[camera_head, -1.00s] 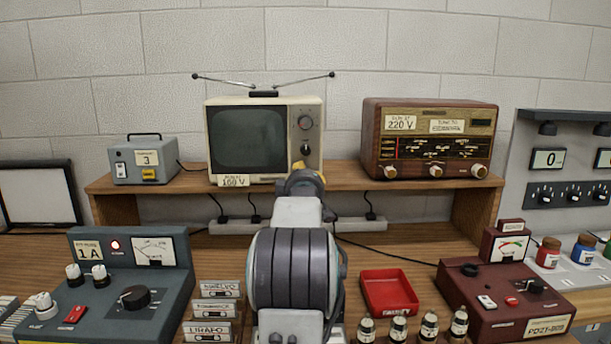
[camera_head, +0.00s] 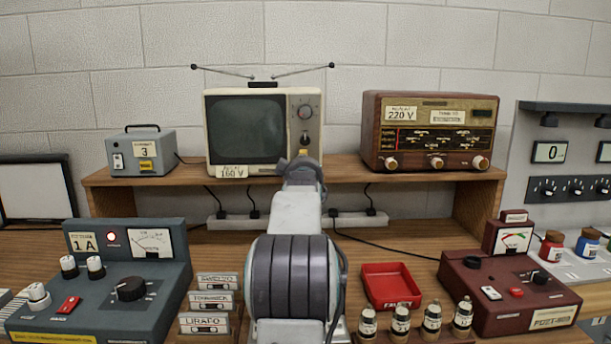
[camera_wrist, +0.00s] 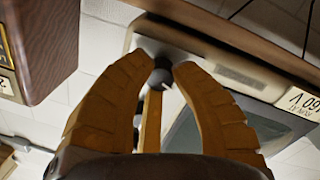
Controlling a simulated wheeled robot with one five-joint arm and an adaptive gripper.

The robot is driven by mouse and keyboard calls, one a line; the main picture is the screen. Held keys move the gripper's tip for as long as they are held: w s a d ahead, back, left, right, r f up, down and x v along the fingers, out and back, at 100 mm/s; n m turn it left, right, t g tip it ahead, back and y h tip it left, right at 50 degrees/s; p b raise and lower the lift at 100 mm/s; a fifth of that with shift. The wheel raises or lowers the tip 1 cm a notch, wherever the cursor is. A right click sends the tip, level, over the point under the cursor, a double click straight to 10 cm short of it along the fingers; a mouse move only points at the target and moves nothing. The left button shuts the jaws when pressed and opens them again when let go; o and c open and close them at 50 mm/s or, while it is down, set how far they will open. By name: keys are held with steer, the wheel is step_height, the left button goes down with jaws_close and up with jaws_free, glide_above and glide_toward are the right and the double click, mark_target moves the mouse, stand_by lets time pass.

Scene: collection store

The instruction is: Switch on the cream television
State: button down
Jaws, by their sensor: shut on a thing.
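The cream television (camera_head: 213,140) stands on the wooden shelf, with a dark screen, rabbit-ear antennas and a "160 V" label at its lower left. Its right panel has an upper knob (camera_head: 305,112) and a lower dark knob (camera_head: 304,139). My gripper (camera_head: 303,157) is in front of the panel's lower part, mostly hidden by my arm. In the wrist view, the television (camera_wrist: 185,48) appears inverted, and the yellow fingers of my gripper (camera_wrist: 163,69) are closed around a small dark knob (camera_wrist: 161,78), which sits between the fingertips.
A brown radio (camera_head: 430,135) labelled 220 V stands to the right on the shelf (camera_head: 345,168), and a small grey box (camera_head: 141,155) to the left. Below are a blue-grey power unit (camera_head: 130,285), a red tray (camera_head: 390,287), small bottles and a maroon tester (camera_head: 505,285).

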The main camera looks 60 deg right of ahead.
steer(key=shift+r+m+b, duration=0.1)
steer(key=shift+m+b, duration=0.6)
steer(key=shift+b, duration=0.05)
steer(key=shift+w+r, duration=0.1)
steer(key=c, duration=1)
jaws_free()
steer(key=shift+p, duration=0.4)
